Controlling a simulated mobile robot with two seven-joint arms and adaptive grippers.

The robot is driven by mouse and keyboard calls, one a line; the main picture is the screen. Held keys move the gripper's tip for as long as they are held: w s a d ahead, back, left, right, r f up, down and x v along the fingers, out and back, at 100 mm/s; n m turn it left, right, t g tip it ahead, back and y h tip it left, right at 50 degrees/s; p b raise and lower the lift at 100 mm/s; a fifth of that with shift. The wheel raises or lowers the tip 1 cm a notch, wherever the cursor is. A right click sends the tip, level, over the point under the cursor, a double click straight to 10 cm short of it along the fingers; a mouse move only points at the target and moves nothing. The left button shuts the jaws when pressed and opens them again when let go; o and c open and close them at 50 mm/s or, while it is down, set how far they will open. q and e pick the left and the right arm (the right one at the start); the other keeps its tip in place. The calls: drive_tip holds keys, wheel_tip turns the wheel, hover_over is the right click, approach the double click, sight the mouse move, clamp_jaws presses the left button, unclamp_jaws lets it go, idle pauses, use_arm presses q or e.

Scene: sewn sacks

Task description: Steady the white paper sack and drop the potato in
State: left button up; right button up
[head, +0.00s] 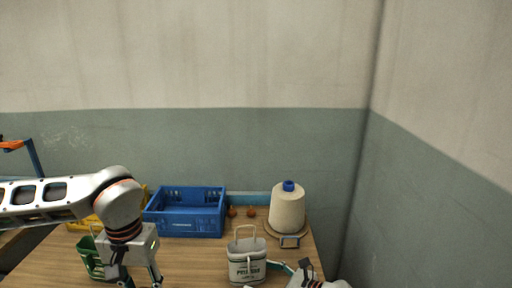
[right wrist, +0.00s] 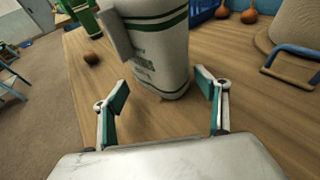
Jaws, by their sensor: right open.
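The white paper sack (head: 246,268) stands upright on the table in the head view, with green print and a raised handle. In the right wrist view the sack (right wrist: 160,50) stands just beyond my right gripper (right wrist: 163,88), which is open with its fingers spread towards the sack's lower part. In the head view my right gripper (head: 290,270) comes in from the sack's right. A small brown potato (right wrist: 92,59) lies on the table in the right wrist view, left of the sack. My left gripper (head: 140,280) hangs fingers down left of the sack, fingers apart; its tips are near the frame's bottom edge.
A blue crate (head: 185,225) stands behind, with a yellow crate (head: 85,223) partly hidden by my left arm. A green basket (head: 90,257) is at the left. A large cream cone (head: 287,210) stands at the back right. Two orange-brown round things (head: 251,212) lie beside the blue crate.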

drive_tip(key=shift+w+a+f, duration=0.2)
drive_tip(key=shift+w+a, duration=0.15)
drive_tip(key=shift+a, duration=0.15)
